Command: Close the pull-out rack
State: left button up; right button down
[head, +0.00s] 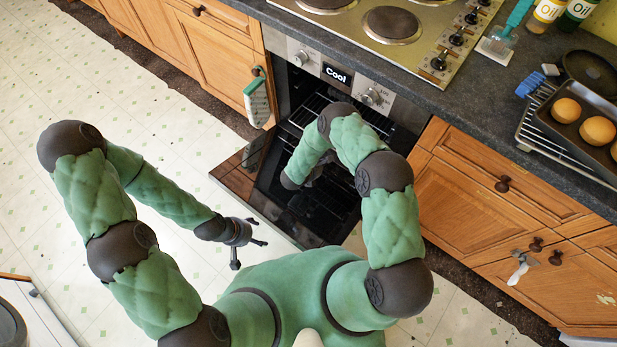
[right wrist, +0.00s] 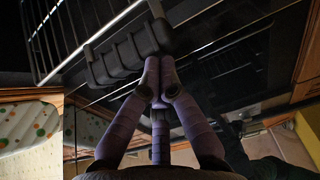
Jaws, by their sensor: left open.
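The wire pull-out rack (head: 308,112) shows in the open oven in the head view, partly behind my right arm. Its wires also show at upper left in the right wrist view (right wrist: 70,42). A dark ridged, handle-like block (right wrist: 128,55) is at its front edge. My right gripper (right wrist: 157,62) has its fingertips together at the right end of this block; I cannot tell whether they touch it. My right arm hides most of this gripper in the head view. My left gripper (head: 252,240) is open and empty, left of the lowered oven door (head: 240,170).
The oven panel (head: 335,75) reads "Cool". A green-edged cloth (head: 257,100) hangs on the cabinet left of the oven. Wooden cabinets (head: 480,185) stand to the right. The counter holds a tray of buns (head: 597,130).

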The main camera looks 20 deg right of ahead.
jog(key=w+d, duration=0.2)
jog(key=d, duration=0.1)
jog(key=w+d, duration=0.2)
jog(key=d, duration=0.1)
jog(key=w+d, duration=0.3)
jog(key=shift+a, duration=0.1)
